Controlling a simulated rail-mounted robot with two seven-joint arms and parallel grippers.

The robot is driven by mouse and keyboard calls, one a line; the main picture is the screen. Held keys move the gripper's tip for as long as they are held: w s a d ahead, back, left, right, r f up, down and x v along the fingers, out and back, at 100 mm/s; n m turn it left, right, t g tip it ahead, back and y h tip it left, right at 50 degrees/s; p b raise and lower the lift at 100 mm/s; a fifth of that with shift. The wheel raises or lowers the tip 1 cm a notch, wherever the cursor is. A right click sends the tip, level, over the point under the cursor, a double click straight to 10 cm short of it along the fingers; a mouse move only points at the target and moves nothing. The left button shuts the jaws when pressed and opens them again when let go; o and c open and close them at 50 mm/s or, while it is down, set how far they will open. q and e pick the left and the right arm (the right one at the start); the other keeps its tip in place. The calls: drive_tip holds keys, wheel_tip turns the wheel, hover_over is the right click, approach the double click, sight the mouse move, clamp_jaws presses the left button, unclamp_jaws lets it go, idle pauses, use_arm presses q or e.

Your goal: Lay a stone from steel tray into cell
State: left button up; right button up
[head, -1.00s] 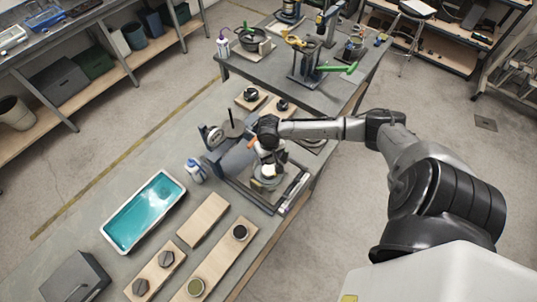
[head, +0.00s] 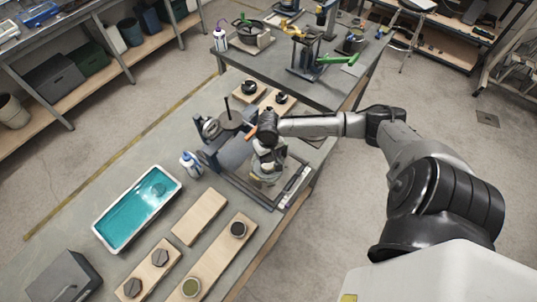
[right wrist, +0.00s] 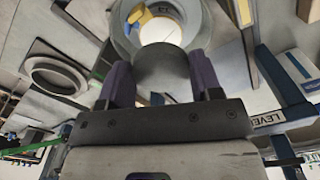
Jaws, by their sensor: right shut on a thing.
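My right gripper (head: 266,163) is over the metal frame (head: 284,203) at the middle of the bench. In the right wrist view its two purple fingers (right wrist: 160,76) are closed on a dark grey rounded piece (right wrist: 163,65). I cannot tell whether this piece is a stone or a knob. Beyond it is a round grey ring (right wrist: 204,28) with a bright pale disc and a yellow part inside. Dark hexagonal pieces (head: 160,257) sit on a wooden board at the front. I cannot pick out the steel tray or the cell for certain. My left gripper is out of view.
A white-rimmed tray with teal contents (head: 133,215) lies on the bench at left, near a white bottle (head: 189,166). A bare wooden board (head: 199,216) lies in front of the frame. A second bench (head: 268,67) with green-handled equipment stands behind.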

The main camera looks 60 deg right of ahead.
sight(268, 165)
drive_tip(key=shift+f, duration=0.4)
drive_tip(key=shift+f+b, duration=0.4)
drive_tip(key=shift+f, duration=1.5)
drive_tip(key=shift+p, duration=0.4)
drive_tip(key=shift+f+p, duration=0.2)
drive_tip(key=shift+p, duration=0.2)
